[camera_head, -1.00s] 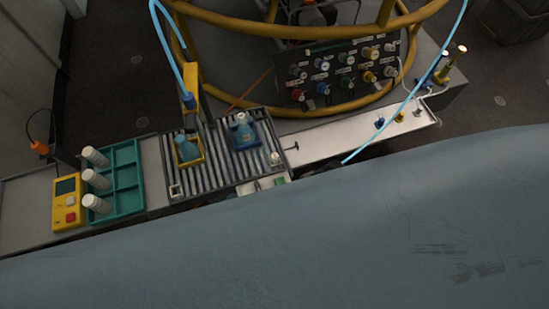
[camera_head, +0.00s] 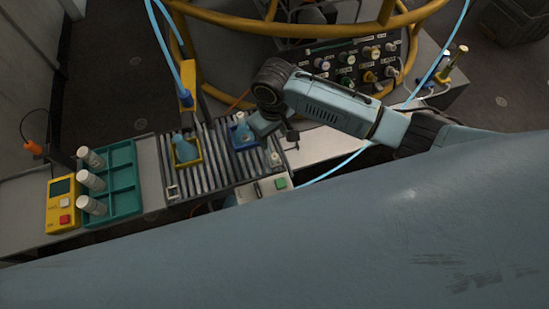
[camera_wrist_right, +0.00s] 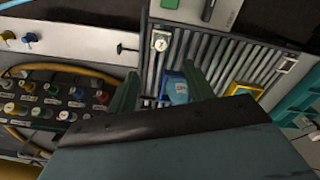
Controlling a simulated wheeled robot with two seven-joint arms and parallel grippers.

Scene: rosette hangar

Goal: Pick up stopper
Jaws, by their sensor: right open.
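My right gripper (camera_head: 262,126) is open and empty above the right end of the roller rack (camera_head: 215,168). Its two green fingers (camera_wrist_right: 160,70) show in the right wrist view, apart, with rollers between them. Small plug-like pieces, one blue (camera_wrist_right: 30,38) and one yellow (camera_wrist_right: 8,36), are on the white ledge in the wrist view; they may be stoppers. A bluish flask (camera_head: 243,133) stands in a blue holder beside the gripper. Another bluish flask (camera_head: 184,149) stands in a yellow holder farther left. My left gripper is not in view.
A teal tray (camera_head: 121,175) with white cylinders and a yellow box (camera_head: 64,204) with buttons lie on the left. A knob panel (camera_head: 352,65) and yellow rails (camera_head: 225,20) stand behind. A blue hose (camera_head: 437,65) hangs at the right. A green-button box (camera_head: 262,188) adjoins the rack.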

